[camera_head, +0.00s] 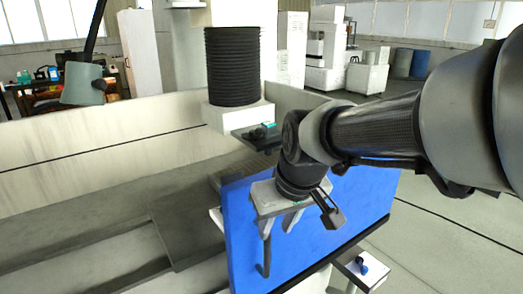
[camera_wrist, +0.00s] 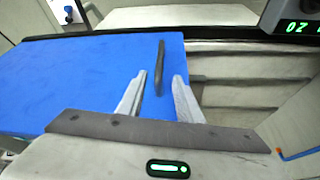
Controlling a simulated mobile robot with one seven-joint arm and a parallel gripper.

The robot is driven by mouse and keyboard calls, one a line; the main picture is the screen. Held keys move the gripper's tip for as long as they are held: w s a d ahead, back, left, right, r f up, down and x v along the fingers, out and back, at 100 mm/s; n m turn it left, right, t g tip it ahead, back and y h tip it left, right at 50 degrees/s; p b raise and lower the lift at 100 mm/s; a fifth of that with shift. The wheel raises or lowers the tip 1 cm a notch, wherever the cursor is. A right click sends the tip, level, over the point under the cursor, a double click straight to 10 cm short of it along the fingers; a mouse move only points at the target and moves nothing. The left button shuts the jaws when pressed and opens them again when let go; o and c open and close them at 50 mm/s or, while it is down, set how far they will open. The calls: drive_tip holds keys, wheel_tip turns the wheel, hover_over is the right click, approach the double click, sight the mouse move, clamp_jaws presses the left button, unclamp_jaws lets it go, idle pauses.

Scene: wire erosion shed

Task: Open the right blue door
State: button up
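The blue door (camera_head: 350,220) is a flat panel at the lower middle of the head view, partly covered by my arm. It fills the left of the wrist view (camera_wrist: 60,90). A dark bar handle (camera_wrist: 161,66) stands on it near its right edge in the wrist view; its lower part shows in the head view (camera_head: 267,258). My gripper (camera_head: 279,231) is in front of the door. In the wrist view its two fingers (camera_wrist: 160,78) are apart, with the handle between or just beyond their tips. I cannot tell whether they touch it.
A pale machine wall (camera_head: 90,150) and grey ledges lie left of the door. A black ribbed cylinder (camera_head: 233,66) stands on a white block behind it. A small shelf with a blue knob (camera_head: 362,267) is at lower right.

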sight(268, 245)
drive_tip(key=b+x, duration=0.1)
drive_tip(key=x, duration=1.1)
drive_tip(key=shift+w+b, duration=0.15)
drive_tip(key=shift+b, duration=0.25)
clamp_jaws()
